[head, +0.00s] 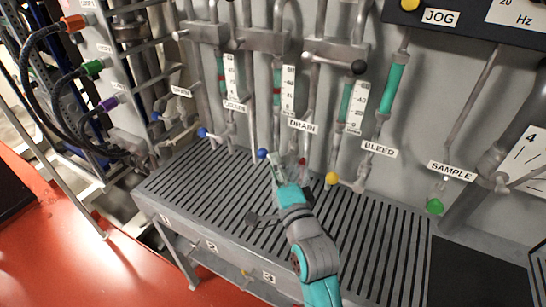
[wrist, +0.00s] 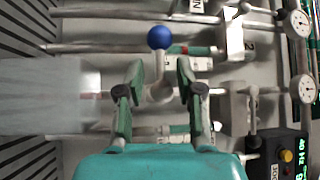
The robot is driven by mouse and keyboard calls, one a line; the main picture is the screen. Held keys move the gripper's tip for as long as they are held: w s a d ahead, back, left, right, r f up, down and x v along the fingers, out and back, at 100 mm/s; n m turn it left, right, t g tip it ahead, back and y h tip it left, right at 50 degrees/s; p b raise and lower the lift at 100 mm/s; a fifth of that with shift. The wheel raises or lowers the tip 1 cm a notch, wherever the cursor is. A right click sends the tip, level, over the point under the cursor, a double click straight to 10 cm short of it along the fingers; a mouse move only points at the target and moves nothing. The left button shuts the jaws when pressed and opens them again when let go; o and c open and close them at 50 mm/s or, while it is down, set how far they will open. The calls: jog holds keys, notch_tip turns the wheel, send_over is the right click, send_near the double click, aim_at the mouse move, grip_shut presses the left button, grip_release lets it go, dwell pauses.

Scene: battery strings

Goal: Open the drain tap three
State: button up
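Three blue-knobbed taps show along the pipes in the head view. The one nearest my gripper, a blue ball (head: 262,153) just left of it, is likely drain tap three; a DRAIN label (head: 303,125) is above it. In the wrist view a blue ball (wrist: 160,37) on a pale lever stands above the space between the fingertips, and the valve body (wrist: 160,92) shows between the fingers. My gripper (head: 284,168) is open in the wrist view (wrist: 160,75), its fingers on either side of the lever and apart from it. Contact is not visible.
Other taps are close by: a red knob (head: 302,161) beside my gripper, a yellow knob (head: 332,178) to its right and a green knob (head: 434,206) further right. A slotted grey grate (head: 190,190) lies below. Pipes and gauges crowd the wall behind.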

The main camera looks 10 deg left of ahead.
jog(key=shift+x, duration=1.6)
grip_shut()
